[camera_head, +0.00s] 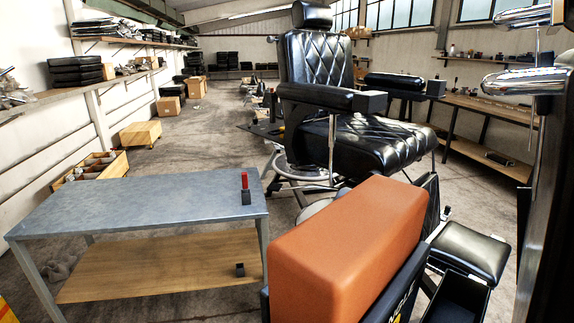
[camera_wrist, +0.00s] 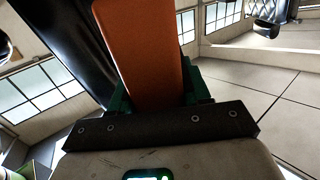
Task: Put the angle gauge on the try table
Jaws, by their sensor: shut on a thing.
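The angle gauge, as far as I can tell, is the large orange block (camera_head: 350,240) close in front in the head view, with black sides below it. In the wrist view the orange piece (camera_wrist: 148,50) stands between the green jaws of my gripper (camera_wrist: 160,95), which is shut on it. My gripper cannot be made out in the head view. The try table appears to be the grey metal-topped table (camera_head: 130,205) at the left, to the left of the orange block. A small red-handled tool with a dark base (camera_head: 246,188) stands near its right edge.
A wooden lower shelf (camera_head: 165,262) under the table holds a small dark block (camera_head: 240,269). The black barber chair (camera_head: 350,140) stands behind. A black stool (camera_head: 468,250) is at the right. Most of the tabletop is bare.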

